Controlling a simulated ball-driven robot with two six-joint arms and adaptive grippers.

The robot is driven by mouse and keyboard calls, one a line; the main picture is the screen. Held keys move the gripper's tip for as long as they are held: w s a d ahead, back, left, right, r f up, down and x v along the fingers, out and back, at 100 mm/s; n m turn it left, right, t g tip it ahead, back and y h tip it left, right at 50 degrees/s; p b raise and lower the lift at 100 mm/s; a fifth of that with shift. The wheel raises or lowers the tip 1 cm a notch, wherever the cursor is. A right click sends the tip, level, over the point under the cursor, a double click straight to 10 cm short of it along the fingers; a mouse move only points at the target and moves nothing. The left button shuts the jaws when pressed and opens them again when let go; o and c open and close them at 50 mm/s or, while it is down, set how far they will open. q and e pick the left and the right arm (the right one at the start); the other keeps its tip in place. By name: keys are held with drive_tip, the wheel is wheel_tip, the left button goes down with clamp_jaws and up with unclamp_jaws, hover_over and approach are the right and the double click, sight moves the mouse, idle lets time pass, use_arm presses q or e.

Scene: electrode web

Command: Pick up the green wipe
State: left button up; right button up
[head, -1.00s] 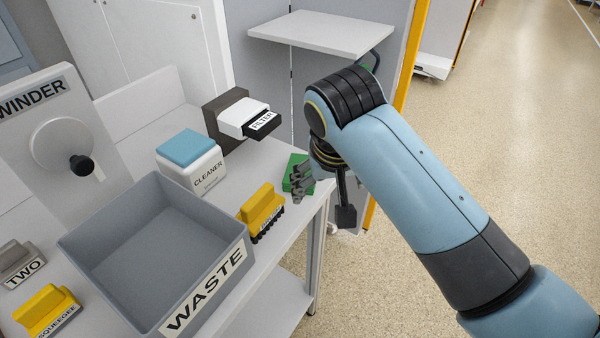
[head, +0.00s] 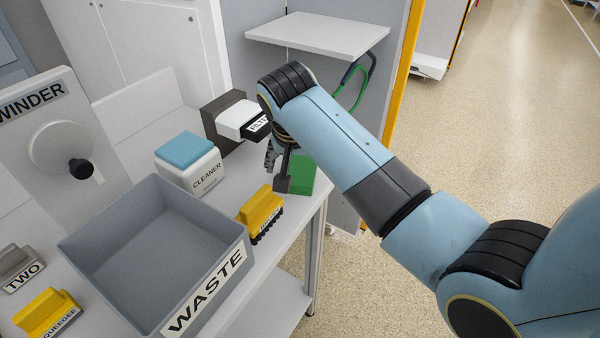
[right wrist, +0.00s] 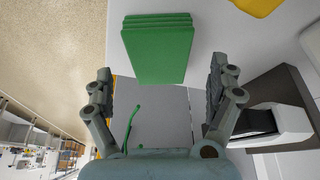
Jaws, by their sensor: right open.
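The green wipe (head: 301,175) lies folded on the white table near its right end, partly behind my right gripper in the head view. In the right wrist view the wipe (right wrist: 158,50) shows as a layered green block, ahead of and between the two fingers. My right gripper (head: 277,170) is open and empty, just left of the wipe in the head view. Its spread fingers also show in the right wrist view (right wrist: 158,92), with a gap to the wipe. My left gripper is not in view.
A yellow brush (head: 262,212) stands close in front of the wipe. The filter unit (head: 238,120) is behind the gripper, the cleaner box (head: 190,165) to its left. A grey waste bin (head: 160,250) takes up the front. The table's right edge is close to the wipe.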

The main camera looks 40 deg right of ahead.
sight(301, 171)
drive_tip(key=x, duration=0.2)
drive_tip(key=shift+w+d+f, duration=0.2)
drive_tip(key=shift+f, duration=0.1)
drive_tip(key=shift+f, duration=0.25)
idle(0.4)
drive_tip(key=shift+s+a, duration=0.1)
drive_tip(key=c, duration=1)
drive_tip(key=shift+f, duration=0.1)
drive_tip(key=shift+c, duration=0.4)
drive_tip(key=shift+s, duration=0.1)
